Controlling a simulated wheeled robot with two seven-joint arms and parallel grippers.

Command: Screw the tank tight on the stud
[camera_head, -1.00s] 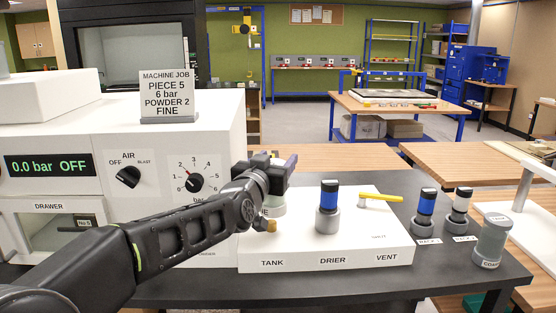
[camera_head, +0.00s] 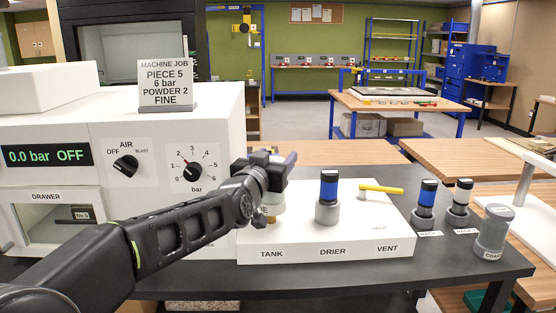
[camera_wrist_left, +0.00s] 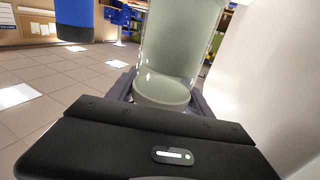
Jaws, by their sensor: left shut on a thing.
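The tank is a pale grey-green, translucent cylinder (camera_wrist_left: 178,45), large in the left wrist view between my fingers. In the head view only a small part of the tank (camera_head: 273,207) shows below my gripper, over the TANK label on the white block. My left gripper (camera_head: 276,168) is shut on the tank. In the left wrist view the gripper's dark fingers (camera_wrist_left: 165,92) lie on either side of it. My right gripper is not in view.
The white block (camera_head: 330,247) also carries the blue-banded drier (camera_head: 328,195) and the yellow vent lever (camera_head: 381,189). Two banded cylinders and a grey-green COARSE jar (camera_head: 493,230) stand to its right. The white machine (camera_head: 215,130) with dial and AIR knob rises close on the left.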

